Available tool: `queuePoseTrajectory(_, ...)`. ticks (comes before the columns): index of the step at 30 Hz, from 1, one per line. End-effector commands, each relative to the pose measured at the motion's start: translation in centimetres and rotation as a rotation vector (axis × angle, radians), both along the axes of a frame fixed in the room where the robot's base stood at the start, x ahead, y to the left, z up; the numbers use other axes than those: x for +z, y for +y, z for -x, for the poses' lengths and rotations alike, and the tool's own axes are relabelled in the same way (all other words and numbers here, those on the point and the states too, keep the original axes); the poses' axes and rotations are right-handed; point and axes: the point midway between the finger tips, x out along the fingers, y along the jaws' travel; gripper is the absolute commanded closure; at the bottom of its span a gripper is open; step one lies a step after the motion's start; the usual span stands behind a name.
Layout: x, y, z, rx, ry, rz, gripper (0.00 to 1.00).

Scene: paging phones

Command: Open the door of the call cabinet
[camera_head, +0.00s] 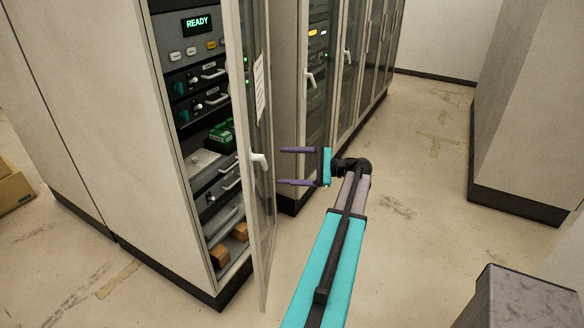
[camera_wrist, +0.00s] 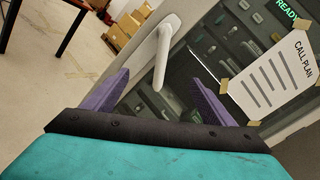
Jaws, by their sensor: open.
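The call cabinet (camera_head: 160,150) stands at the left, its shelves showing. Its glazed door (camera_head: 245,215) stands partly open, swung outward, with a white lever handle (camera_head: 259,160) on its near stile. My gripper (camera_head: 281,166) is open and empty on the outer side of the door, a short gap from the handle. In the wrist view the handle (camera_wrist: 164,48) lies ahead of and between the two purple fingers of my gripper (camera_wrist: 160,84); no contact shows. A taped CALL PLAN sheet (camera_wrist: 275,78) is on the door glass.
Inside the cabinet are a READY display (camera_head: 197,23), drawers and brown boxes (camera_head: 220,255). More glazed cabinets (camera_head: 345,75) line the row behind.

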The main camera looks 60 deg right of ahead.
Motion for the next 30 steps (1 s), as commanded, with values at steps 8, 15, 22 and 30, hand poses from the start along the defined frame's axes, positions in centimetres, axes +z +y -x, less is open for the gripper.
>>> queuePoseTrajectory(8,0.0,1.0,-2.1,0.001,0.000,0.000,0.22)
queuePoseTrajectory(15,0.0,1.8,-3.8,0.001,0.000,0.000,0.22)
queuePoseTrajectory(22,0.1,2.6,-5.5,0.003,0.000,0.000,0.22)
queuePoseTrajectory(30,0.0,3.3,-7.0,0.003,-0.001,-0.001,0.22)
